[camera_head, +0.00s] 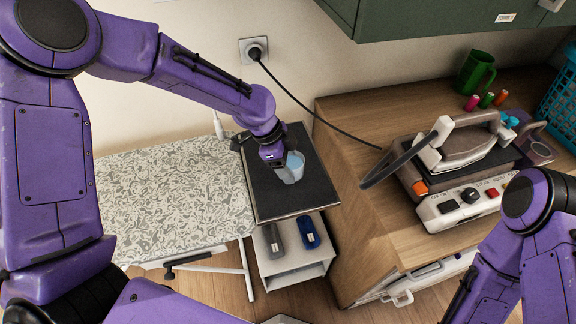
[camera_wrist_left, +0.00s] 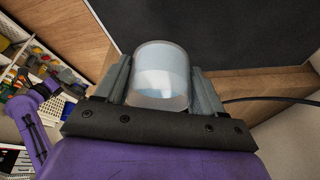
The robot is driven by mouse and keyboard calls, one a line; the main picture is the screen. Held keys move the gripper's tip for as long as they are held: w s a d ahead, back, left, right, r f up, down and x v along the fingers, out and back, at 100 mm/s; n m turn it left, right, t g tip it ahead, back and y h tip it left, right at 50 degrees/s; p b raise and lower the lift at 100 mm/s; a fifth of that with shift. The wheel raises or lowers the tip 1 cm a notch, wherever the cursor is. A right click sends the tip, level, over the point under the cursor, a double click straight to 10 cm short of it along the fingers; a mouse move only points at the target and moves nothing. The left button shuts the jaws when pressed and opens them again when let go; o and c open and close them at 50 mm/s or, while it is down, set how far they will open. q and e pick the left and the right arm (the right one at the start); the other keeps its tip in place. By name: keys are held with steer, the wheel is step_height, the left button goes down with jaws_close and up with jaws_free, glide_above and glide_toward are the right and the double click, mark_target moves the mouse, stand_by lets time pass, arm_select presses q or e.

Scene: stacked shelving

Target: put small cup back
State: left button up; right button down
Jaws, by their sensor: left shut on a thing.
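The small cup (camera_head: 294,164) is clear with pale blue contents and shows at the end of my left arm in the head view. It fills the space between the fingers in the left wrist view (camera_wrist_left: 161,76). My left gripper (camera_head: 280,168) is shut on the cup, with one finger on each side. The cup is over the black top of a small stand (camera_head: 262,194); I cannot tell whether it touches that surface. My right arm shows at the lower right of the head view, but its gripper is out of view.
A patterned ironing board (camera_head: 170,195) lies left of the stand. A grey and a blue bottle-like item (camera_head: 309,232) sit on the stand's lower shelf. At right, a wooden counter (camera_head: 345,110) holds an iron station (camera_head: 460,195), a green mug (camera_head: 475,72) and thread spools. A black cord hangs across.

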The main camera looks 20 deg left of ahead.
arm_select(q)
steer(key=shift+w+a+f, duration=0.25)
steer(key=shift+w+f, duration=0.3)
steer(key=shift+f, duration=0.2)
step_height(320, 180, down, 3)
steer(key=shift+w+a+f+p, duration=0.1)
steer(key=shift+w+p, duration=0.05)
steer(key=shift+p, duration=1)
steer(key=shift+w+f, duration=0.1)
steer(key=shift+f, duration=0.15)
steer(key=shift+f, duration=0.1)
steer(key=o, duration=1.2)
